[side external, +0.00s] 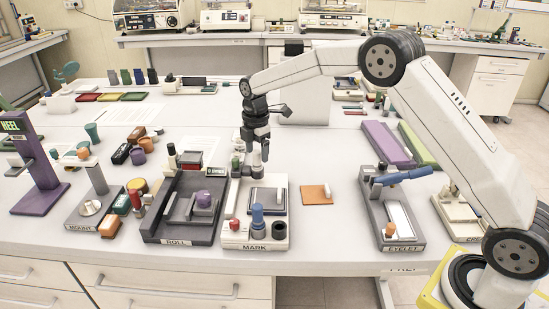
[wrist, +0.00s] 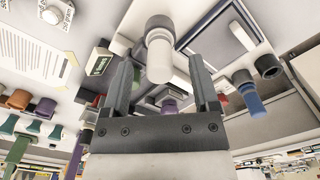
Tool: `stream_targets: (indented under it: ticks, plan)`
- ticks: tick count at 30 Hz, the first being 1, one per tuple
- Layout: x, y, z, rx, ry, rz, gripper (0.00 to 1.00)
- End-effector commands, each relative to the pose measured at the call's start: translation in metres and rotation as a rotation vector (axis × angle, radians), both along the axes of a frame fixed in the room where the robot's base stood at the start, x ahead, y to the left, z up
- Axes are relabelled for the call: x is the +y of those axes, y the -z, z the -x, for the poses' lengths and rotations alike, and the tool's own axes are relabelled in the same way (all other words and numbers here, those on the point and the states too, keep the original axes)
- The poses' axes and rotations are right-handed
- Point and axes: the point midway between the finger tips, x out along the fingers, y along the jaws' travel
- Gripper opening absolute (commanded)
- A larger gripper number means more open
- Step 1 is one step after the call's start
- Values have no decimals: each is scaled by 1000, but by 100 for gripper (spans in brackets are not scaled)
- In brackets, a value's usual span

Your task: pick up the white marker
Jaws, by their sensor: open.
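The white marker (wrist: 160,62) stands out in the wrist view as a white cylinder with a grey end piece, seen in the gap between my two fingers. My gripper (wrist: 161,68) is open, with one finger on each side of the marker and visible space on both sides. I cannot tell how far the fingertips are from it in depth. In the side view my gripper (side external: 256,155) points down over the back of the white MARK tray (side external: 268,243). There the marker cannot be made out clearly behind and below my fingers.
The tray also holds a blue marker (side external: 257,217) and a red-topped piece (side external: 234,225) at the front. The dark ROLL station (side external: 160,222) stands close on the left. An orange square (side external: 312,195) lies to the right, with clear table before the EYELET station (side external: 409,243).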

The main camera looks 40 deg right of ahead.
Motion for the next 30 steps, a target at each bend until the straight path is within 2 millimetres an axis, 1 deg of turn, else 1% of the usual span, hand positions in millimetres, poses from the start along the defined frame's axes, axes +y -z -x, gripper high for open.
stream_targets:
  ticks: [1,3,6,9,25,26,27,29,30]
  plan:
    - [1,8,0,4,0,0,77]
    - [2,16,0,3,0,0,77]
    - [1,26,0,3,0,0,77]
    - [1,32,0,1,0,0,77]
    - [1,34,0,1,0,0,77]
    - [1,34,0,1,0,0,74]
    - [1,34,0,1,0,0,62]
    - [1,34,0,1,0,0,42]
    - [1,34,0,1,0,0,30]
